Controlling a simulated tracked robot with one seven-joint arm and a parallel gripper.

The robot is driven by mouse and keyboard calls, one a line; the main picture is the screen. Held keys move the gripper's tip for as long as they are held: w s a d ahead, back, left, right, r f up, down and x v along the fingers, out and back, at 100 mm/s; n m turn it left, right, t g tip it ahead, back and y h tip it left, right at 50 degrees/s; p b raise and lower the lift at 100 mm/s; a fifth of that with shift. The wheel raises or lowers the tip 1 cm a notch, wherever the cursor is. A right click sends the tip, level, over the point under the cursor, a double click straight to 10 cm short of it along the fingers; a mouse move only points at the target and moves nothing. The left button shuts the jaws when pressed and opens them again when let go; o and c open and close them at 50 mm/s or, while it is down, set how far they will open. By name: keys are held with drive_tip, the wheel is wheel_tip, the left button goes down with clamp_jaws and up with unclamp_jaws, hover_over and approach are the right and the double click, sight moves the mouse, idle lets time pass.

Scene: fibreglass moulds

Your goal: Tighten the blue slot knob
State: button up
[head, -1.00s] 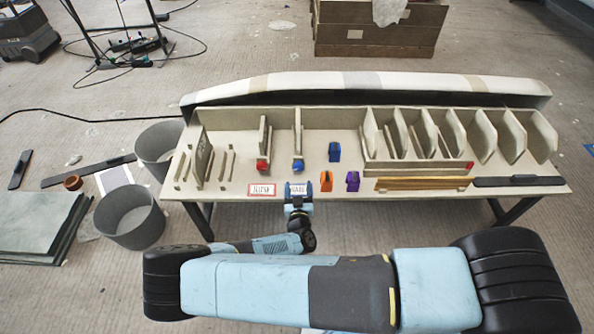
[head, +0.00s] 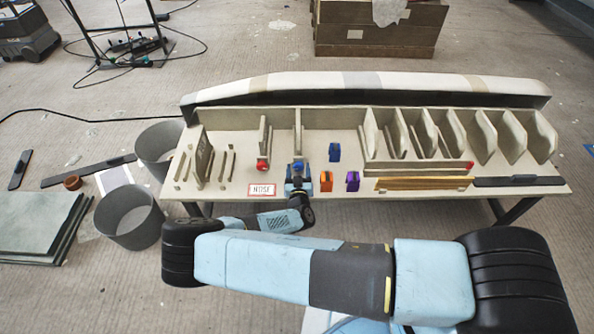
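The blue slot knob (head: 298,166) is at the front of an upright divider on the pale mould bench (head: 227,193), in the head view. Only a little of it shows above my gripper. My gripper (head: 297,172) is at the knob, coming from the front side of the bench. It overlaps the knob in the picture, and I cannot tell whether it touches. The fingers are too small and hidden to show whether they are open or shut.
A red knob (head: 262,164) and the red-framed label (head: 262,190) are to the left. An orange block (head: 326,181), a purple block (head: 352,181) and a blue block (head: 334,152) stand close on the right. Tall dividers (head: 452,130) fill the right side.

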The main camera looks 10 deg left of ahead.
drive_tip(key=c, duration=0.9)
drive_tip(key=shift+s+a, duration=0.1)
drive_tip(key=shift+a, duration=0.25)
drive_tip(key=shift+d, duration=0.25)
drive_tip(key=m, duration=0.5)
drive_tip(key=shift+d+m, duration=0.15)
drive_tip(key=shift+m, duration=0.15)
drive_tip(key=m, duration=0.4)
drive_tip(key=shift+d+f+m, duration=0.1)
drive_tip(key=shift+d+m, duration=0.05)
drive_tip(key=shift+m, duration=1.25)
drive_tip(key=o, duration=1)
